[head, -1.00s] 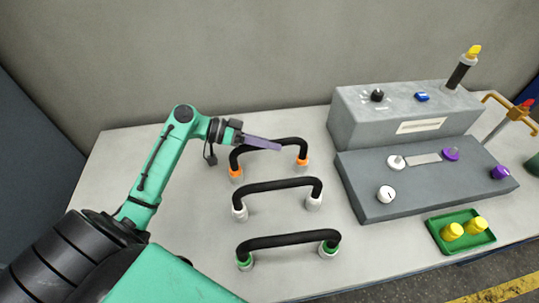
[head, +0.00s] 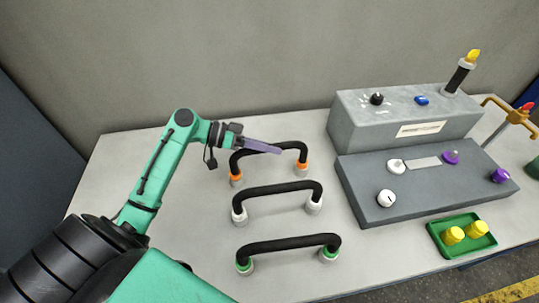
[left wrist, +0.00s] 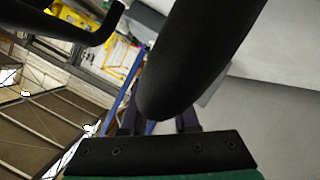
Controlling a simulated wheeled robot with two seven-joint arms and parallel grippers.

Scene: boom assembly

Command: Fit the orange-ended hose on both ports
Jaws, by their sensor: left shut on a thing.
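The orange-ended hose (head: 292,147) is a black arch, the farthest of three such hoses. Its orange ends (head: 236,174) stand upright on the table at left and right. My left gripper (head: 268,148) reaches in from the left and is shut on the top of the hose. In the left wrist view the black hose (left wrist: 200,55) lies between the fingers. On the low grey block stand white round fittings (head: 386,198) and purple fittings (head: 451,157). I cannot tell which are the hose's ports. My right gripper is not in view.
A white-ended hose (head: 275,188) and a green-ended hose (head: 285,243) stand nearer. A tall grey box (head: 350,125) rises behind the low block (head: 415,200). A green tray (head: 440,247) holds yellow pieces. An orange pipe (head: 515,115) stands at the right.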

